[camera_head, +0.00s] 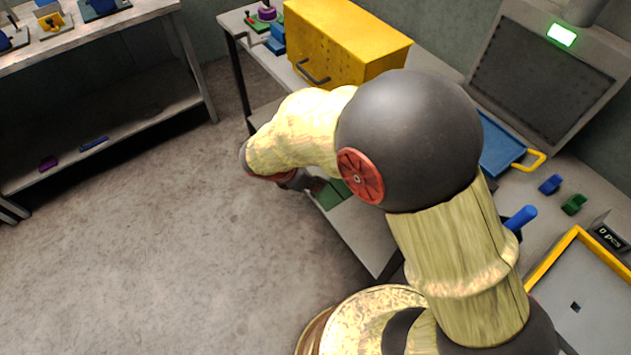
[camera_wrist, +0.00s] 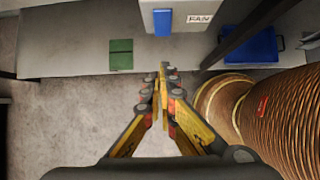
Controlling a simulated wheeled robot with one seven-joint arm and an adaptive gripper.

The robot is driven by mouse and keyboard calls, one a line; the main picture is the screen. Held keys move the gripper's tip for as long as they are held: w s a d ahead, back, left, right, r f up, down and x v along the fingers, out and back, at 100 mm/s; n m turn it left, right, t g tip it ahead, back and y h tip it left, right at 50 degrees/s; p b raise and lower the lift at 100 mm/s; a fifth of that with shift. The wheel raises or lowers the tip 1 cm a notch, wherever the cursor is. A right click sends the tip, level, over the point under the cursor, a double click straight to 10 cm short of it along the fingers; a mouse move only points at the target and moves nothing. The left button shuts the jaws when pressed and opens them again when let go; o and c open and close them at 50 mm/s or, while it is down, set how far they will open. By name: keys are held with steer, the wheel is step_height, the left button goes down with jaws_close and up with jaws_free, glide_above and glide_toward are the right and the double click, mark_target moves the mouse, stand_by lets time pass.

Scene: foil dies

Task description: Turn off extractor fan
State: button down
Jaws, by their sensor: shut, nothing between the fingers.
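A pale box labelled FAN (camera_wrist: 199,18) stands on the bench at the top of the wrist view. A blue piece (camera_wrist: 162,22) is at its front left; whether it is a switch, and its position, I cannot tell. In the head view, my arm seems to hide this box. A grey hood with a dark panel (camera_head: 540,75) stands at the back right, with a lit green indicator (camera_head: 562,35). My gripper (camera_wrist: 164,72) is shut and empty, apart from the box, with its tips below the blue piece in the wrist view. In the head view it is mostly hidden behind my arm.
A green pad (camera_wrist: 121,55) lies left of the box. A blue tray (camera_wrist: 252,45) lies to the right, beyond a dark post (camera_wrist: 238,34). A yellow cabinet (camera_head: 345,45) stands on the bench. A yellow-rimmed tray (camera_head: 550,264) is at right. Open floor (camera_head: 170,230) lies left.

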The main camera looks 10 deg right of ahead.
steer(key=w+d+f+b, duration=0.2)
steer(key=d+f+b, duration=0.1)
steer(key=d+f, duration=0.2)
steer(key=shift+w+d+f+b, duration=0.15)
steer(key=shift+w+d+b, duration=0.15)
steer(key=shift+d, duration=0.35)
steer(key=shift+w+d+f+p, duration=0.1)
steer(key=shift+d+f+p, duration=0.25)
steer(key=shift+p, duration=0.35)
steer(key=shift+r, duration=0.15)
